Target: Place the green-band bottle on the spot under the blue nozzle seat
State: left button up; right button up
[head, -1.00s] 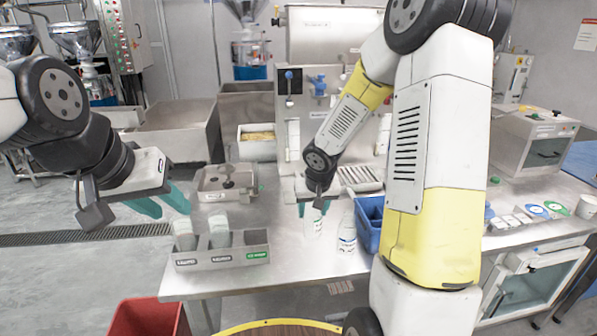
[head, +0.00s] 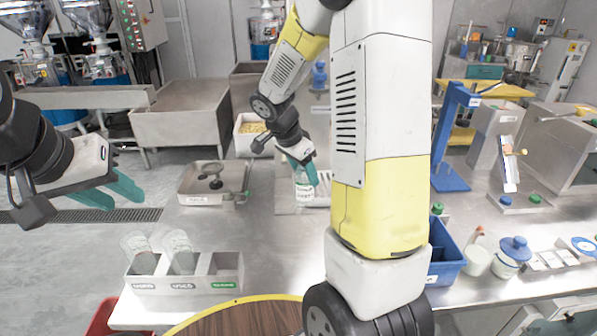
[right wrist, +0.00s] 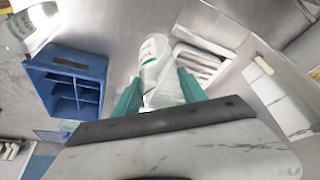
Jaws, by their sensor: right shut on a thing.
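A white, translucent bottle (right wrist: 152,58) with a thin green band is in the right wrist view, between the two teal fingers of my right gripper (right wrist: 160,85). The gripper is shut on it. In the head view the bottle (head: 304,184) hangs from my right gripper (head: 304,170), close to a slotted tray (head: 322,196). I cannot tell whether it touches the surface. A blue fitting (head: 320,76), perhaps the nozzle seat, shows behind and above; my right arm partly hides that station. My left gripper (head: 127,203) is open and empty at the left.
A three-slot rack (head: 183,283) holds two clear containers at the front. A metal tray (head: 213,197) lies behind it. A blue divided crate (head: 446,258) stands right of my arm; it also shows in the right wrist view (right wrist: 62,60). The middle of the table is clear.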

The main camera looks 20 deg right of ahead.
jog(key=w+d+f, duration=0.2)
jog(key=w+d, duration=0.2)
jog(key=w, duration=0.2)
jog(key=w+d+f, duration=0.3)
jog(key=w+d, duration=0.1)
jog(key=w, duration=0.3)
jog(key=shift+d, duration=0.25)
jog(key=shift+w, duration=0.1)
jog(key=o, duration=1.3)
jog(key=shift+f, duration=0.1)
jog(key=v, duration=1.2)
jog(key=s+a+r+n+t+y, duration=0.1)
jog(key=s+a+r+n+y, duration=0.15)
jog(key=s+r, duration=0.35)
jog(key=s+a+r+n+t+y, duration=0.1)
jog(key=s+a+r+n, duration=0.3)
jog(key=s, duration=0.5)
jog(key=s+a+n+t+y, duration=0.1)
jog(key=s+a+n, duration=0.1)
jog(key=s, duration=0.3)
jog(key=s+a+n+y, duration=0.1)
jog(key=s+a+n, duration=0.1)
jog(key=s, duration=0.4)
jog(key=s+a+n+t+y, duration=0.1)
jog(key=s+a+n, duration=0.1)
jog(key=s+n, duration=0.2)
jog(key=shift+s+a+f+t, duration=0.15)
jog(key=shift+s+a+t, duration=0.2)
jog(key=shift+s, duration=0.35)
